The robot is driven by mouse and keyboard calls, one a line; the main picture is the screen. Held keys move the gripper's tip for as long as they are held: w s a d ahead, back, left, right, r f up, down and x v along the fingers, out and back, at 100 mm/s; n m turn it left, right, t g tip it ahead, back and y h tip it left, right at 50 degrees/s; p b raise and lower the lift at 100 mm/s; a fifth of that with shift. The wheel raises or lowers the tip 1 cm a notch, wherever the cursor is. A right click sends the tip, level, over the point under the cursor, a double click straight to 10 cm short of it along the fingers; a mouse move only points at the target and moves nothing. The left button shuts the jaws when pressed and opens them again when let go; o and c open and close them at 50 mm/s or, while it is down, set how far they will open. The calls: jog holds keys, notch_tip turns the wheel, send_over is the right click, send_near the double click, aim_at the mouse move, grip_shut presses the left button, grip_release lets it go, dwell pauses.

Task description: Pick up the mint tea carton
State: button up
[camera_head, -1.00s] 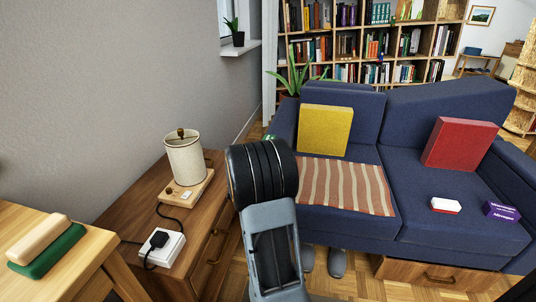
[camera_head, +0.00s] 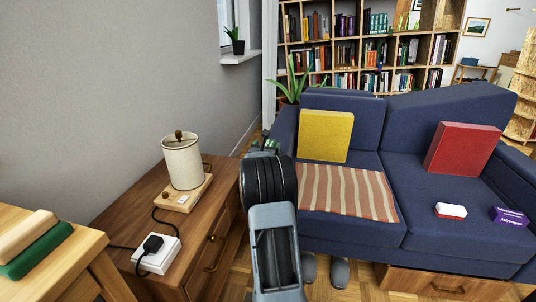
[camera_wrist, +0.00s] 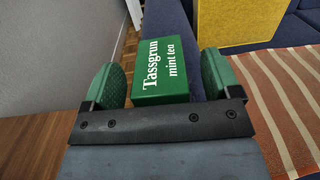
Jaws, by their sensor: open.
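The mint tea carton (camera_wrist: 165,70) is a green box with white lettering reading "Tassgrun mint tea", in the middle of the wrist view. My gripper (camera_wrist: 160,82) is open, its green pads to the left and right of the carton. In the head view, green parts at my gripper (camera_head: 264,147) show beyond my dark wrist, by the sofa's left arm. The carton cannot be told apart there, and its support is mostly hidden.
The blue sofa (camera_head: 350,222) carries a yellow cushion (camera_head: 325,136), a red cushion (camera_head: 463,149), a striped blanket (camera_head: 345,192), a red-and-white box (camera_head: 451,211) and a purple box (camera_head: 509,217). A wooden cabinet (camera_head: 217,190) with a lamp (camera_head: 183,160) stands left of my arm.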

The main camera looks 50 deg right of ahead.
jog(key=shift+w+d, duration=0.25)
jog(key=shift+d, duration=0.1)
jog(key=shift+c, duration=0.4)
jog(key=c, duration=0.9)
